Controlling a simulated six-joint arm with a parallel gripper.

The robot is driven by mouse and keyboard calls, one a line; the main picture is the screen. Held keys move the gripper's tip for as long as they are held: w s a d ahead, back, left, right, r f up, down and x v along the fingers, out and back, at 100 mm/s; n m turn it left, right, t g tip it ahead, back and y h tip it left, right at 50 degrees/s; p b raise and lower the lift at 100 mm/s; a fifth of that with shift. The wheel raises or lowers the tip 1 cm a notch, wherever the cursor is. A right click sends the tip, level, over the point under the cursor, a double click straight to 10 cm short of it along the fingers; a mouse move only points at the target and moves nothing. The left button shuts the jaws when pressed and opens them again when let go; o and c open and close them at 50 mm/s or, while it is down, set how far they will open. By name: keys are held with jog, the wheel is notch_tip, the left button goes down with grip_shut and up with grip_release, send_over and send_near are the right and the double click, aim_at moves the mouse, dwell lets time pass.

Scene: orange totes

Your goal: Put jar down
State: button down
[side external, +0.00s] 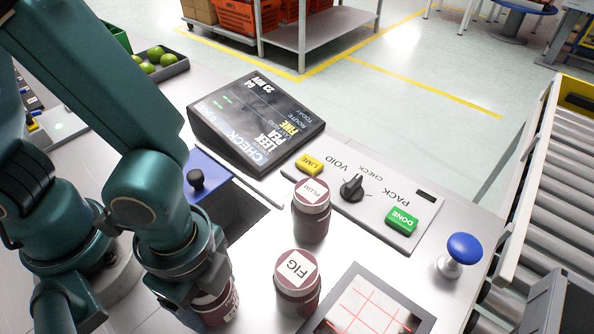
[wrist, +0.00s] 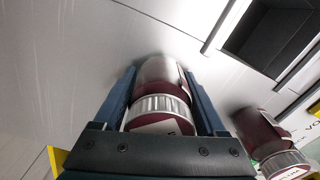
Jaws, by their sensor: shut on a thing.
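My gripper (wrist: 162,105) is shut on a dark red jar (wrist: 160,75), one finger on each side, as the wrist view shows. In the side external view this jar (side external: 217,309) shows at the bottom, partly hidden behind my gripper; its label is not readable. I cannot tell whether its base touches the counter. A jar labelled PLUM (side external: 311,222) and a jar labelled FIG (side external: 296,296) stand upright to its right. Another jar (wrist: 260,132) shows at the lower right of the wrist view.
A pad with a red-lined grid (side external: 335,318) lies right of the FIG jar. Behind are a dark opening (side external: 240,213) with a blue sliding cover (side external: 208,176), a display (side external: 258,125), and a panel with a knob (side external: 352,187) and green DONE button (side external: 402,221). A blue push button (side external: 464,248) stands right.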

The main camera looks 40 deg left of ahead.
jog(key=shift+f, duration=0.1)
grip_release()
notch_tip(320, 180, up, 12)
jog(key=shift+r, duration=0.1)
jog(key=w+a+r+n+t, duration=0.1)
jog(key=w+a+n+t, duration=0.1)
jog(key=a+n, duration=0.5)
jog(key=w+a+r+n+t, duration=0.2)
jog(key=w+a+n+t, duration=0.1)
jog(key=w+a+n, duration=0.2)
jog(key=shift+a+n+t, duration=0.3)
jog(key=shift+a+n, duration=0.65)
jog(key=shift+n, duration=0.25)
